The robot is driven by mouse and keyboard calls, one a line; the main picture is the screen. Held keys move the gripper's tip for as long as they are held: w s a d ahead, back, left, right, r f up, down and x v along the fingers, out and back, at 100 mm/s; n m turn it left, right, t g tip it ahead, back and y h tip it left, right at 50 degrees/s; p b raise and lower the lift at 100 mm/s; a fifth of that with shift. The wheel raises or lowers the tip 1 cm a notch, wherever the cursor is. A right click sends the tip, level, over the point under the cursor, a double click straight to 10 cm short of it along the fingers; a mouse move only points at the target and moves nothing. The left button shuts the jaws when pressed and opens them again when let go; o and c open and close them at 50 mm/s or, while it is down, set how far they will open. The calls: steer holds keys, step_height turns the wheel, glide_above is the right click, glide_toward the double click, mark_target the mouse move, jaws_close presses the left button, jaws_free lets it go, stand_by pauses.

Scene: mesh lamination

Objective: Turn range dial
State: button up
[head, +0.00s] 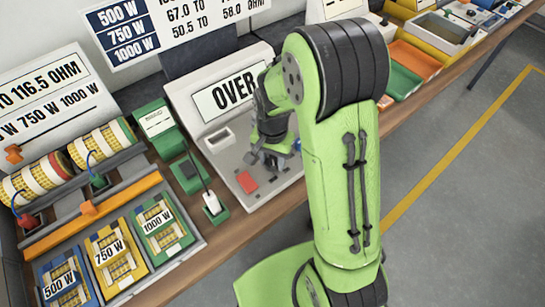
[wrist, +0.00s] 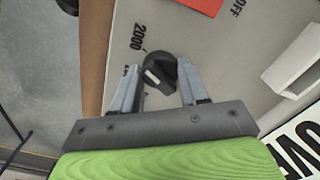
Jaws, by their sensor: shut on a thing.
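The range dial (wrist: 158,73) is a black round knob with a light mark on it, on a pale grey panel in the wrist view. Printed "2000" and part of another label show beside it. My gripper (wrist: 158,82) has its two grey fingers on either side of the dial and is shut on it. In the head view my gripper (head: 272,152) is low over the right part of the meter (head: 188,92), whose display reads "OVER". My arm hides the dial there.
A red patch (head: 246,181) lies on the meter's panel. A probe (head: 211,202) stands in a green holder left of it. At left are coils (head: 100,142) and a tray (head: 190,246) of labelled cards. Coloured bins (head: 415,60) stand at the back right.

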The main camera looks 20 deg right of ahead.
mark_target(273, 159)
steer(key=shift+n, duration=0.3)
steer(key=n, duration=0.5)
steer(key=shift+n, duration=0.4)
steer(key=n, duration=0.5)
steer(key=shift+n, duration=0.3)
steer(key=o, duration=1.1)
steer(key=shift+c, duration=0.2)
steer(key=shift+r, duration=0.1)
step_height(273, 159, up, 16)
steer(key=p, duration=0.3)
steer(key=shift+p, duration=0.3)
steer(key=shift+f, duration=0.2)
